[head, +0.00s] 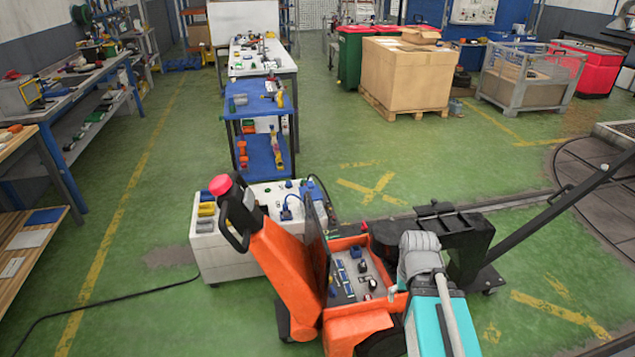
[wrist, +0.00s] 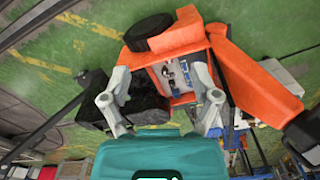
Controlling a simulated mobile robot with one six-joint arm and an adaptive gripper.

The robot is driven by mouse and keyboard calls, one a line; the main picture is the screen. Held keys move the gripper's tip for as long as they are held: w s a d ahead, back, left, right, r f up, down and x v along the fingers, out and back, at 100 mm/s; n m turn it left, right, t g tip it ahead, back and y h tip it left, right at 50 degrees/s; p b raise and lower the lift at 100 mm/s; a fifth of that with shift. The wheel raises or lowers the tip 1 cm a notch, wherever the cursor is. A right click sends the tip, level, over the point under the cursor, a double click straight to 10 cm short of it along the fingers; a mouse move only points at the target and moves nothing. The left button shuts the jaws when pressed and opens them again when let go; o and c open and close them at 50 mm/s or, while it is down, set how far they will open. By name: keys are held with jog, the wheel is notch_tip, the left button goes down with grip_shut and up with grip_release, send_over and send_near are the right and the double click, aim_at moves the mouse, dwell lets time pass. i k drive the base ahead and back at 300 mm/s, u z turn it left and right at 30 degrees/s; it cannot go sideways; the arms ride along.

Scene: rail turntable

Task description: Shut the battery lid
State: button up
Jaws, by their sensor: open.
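The battery lid (head: 316,245) stands raised, dark-faced, along the left side of the open battery compartment (head: 358,276) of an orange tug in the head view. Blue, black and white parts show inside the compartment. The compartment also shows in the wrist view (wrist: 177,75), where I cannot clearly make out the lid. My gripper (wrist: 160,76) is open there, its grey fingers spread before the compartment with nothing between them. In the head view my teal and grey arm is right of the compartment; the fingertips are hard to see.
The tug's orange column (head: 285,265) with a red-topped handle rises left of the lid. A white cart (head: 225,255) stands close behind it. A black coupling frame (head: 440,230) with a long bar is at the right. Green floor is free farther back.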

aim_at(320, 255)
jog(key=u, duration=1.85)
jog(key=i, duration=3.7)
